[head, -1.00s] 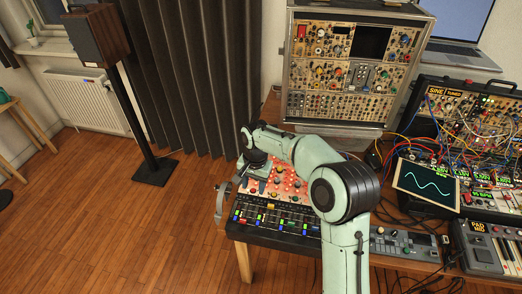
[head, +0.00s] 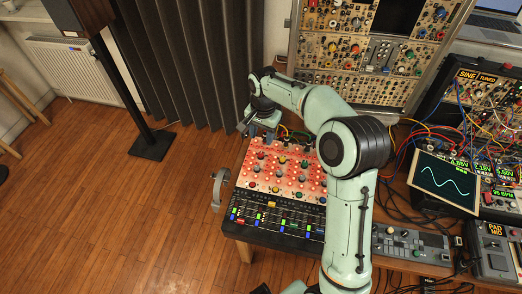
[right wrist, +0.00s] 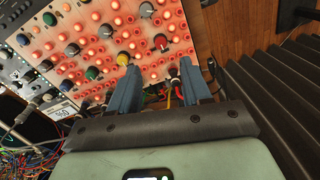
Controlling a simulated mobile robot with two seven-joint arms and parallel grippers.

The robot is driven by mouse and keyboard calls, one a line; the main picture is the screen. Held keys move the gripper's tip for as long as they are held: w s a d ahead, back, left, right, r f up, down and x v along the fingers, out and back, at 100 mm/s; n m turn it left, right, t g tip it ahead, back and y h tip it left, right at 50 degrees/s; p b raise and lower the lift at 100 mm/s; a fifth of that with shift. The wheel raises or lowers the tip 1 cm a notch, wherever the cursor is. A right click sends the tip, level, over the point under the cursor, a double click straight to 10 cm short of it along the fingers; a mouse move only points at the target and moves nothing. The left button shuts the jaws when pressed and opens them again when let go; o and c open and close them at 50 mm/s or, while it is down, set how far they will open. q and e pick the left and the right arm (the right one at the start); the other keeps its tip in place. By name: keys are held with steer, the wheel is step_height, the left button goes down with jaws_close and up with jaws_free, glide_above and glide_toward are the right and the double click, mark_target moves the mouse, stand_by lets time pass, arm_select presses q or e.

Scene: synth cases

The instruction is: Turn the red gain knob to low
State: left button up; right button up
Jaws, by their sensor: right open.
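The red knob (right wrist: 161,42), a dark knob with a red cap, sits near the edge of a salmon-red panel (right wrist: 200,62) in the right wrist view. The panel also shows in the head view (head: 246,176), on the mixer-like console. My right gripper (right wrist: 157,72) is open, its two blue fingers apart and empty. The red knob lies ahead of the gap between the fingertips, not between them. In the head view my right gripper (head: 265,126) is at the panel's back edge. The knob's pointer is too small to read.
Several other knobs crowd the panel, among them a yellow one (right wrist: 123,58) close to the left fingertip. Cables (right wrist: 172,92) run below the fingers. A modular rack (head: 350,75) stands behind, a scope screen (head: 444,182) to the right. Headphones (head: 219,188) hang at the table's left edge.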

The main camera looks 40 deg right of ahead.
mark_target(261, 154)
steer(key=f, duration=1)
steer(key=shift+w, duration=0.2)
steer(key=shift+c, duration=0.3)
steer(key=shift+r, duration=0.1)
jaws_close()
